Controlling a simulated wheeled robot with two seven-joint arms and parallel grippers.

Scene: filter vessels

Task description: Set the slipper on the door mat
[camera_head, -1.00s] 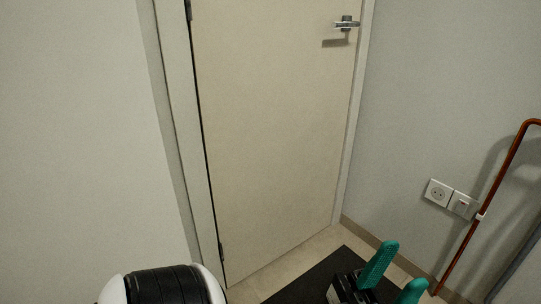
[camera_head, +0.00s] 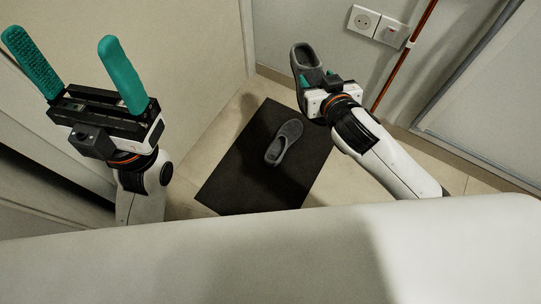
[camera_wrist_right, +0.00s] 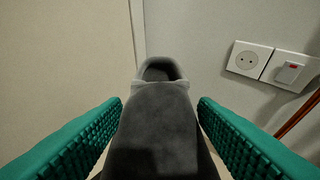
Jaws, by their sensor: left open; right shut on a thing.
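A dark grey slipper (camera_head: 304,58) is held by my right gripper (camera_head: 318,82), raised beside the far right corner of the door mat. In the right wrist view the slipper (camera_wrist_right: 155,125) lies between the two teal fingers, its opening at the far end. A second grey slipper (camera_head: 284,142) lies on the black door mat (camera_head: 236,178), toward its far right part. My left gripper (camera_head: 63,50) is open and empty at the upper left, its fingers pointing up, away from the mat.
A wall socket and switch (camera_head: 378,26) and a copper pipe (camera_head: 408,50) are on the wall behind my right gripper. The door (camera_head: 190,50) stands behind the mat. The near left part of the mat is bare.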

